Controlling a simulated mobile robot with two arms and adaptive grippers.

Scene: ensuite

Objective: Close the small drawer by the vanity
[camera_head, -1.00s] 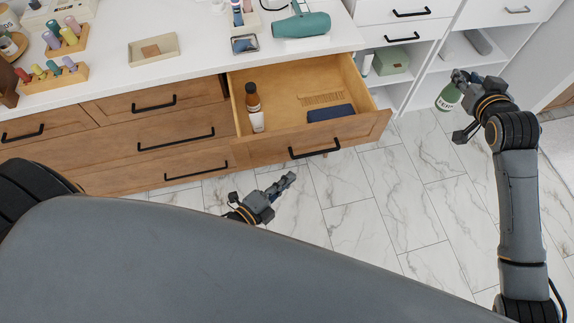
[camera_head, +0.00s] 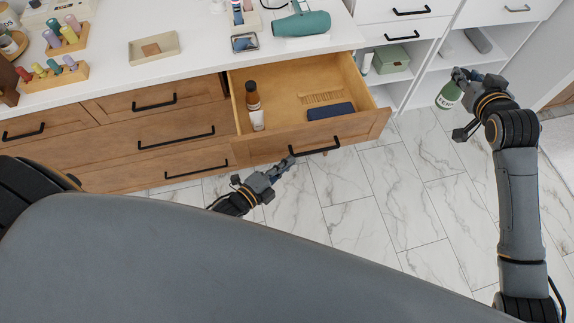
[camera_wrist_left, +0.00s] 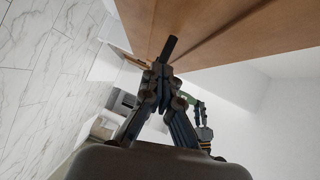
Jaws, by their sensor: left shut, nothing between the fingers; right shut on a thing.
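The small wooden drawer (camera_head: 262,149) by the vanity stands open in the head view. Inside it are a brown-and-white bottle (camera_head: 254,106), a comb (camera_head: 321,98) and a dark blue case (camera_head: 331,112). Its black handle (camera_head: 315,150) is on the front panel. My left gripper (camera_head: 289,162) is shut and empty, with its tips beside the left end of the handle; I cannot tell whether they touch. In the left wrist view my left gripper (camera_wrist_left: 162,75) is close to a wooden surface. My right gripper (camera_head: 456,85) is shut on a green bottle (camera_head: 447,97) with a white label.
The white vanity top (camera_head: 205,60) carries a tray (camera_head: 153,48), a teal hair dryer (camera_head: 301,23) and roller racks. White open shelves (camera_head: 432,82) with a green box (camera_head: 390,60) stand at the right. The marble floor before the drawer is clear.

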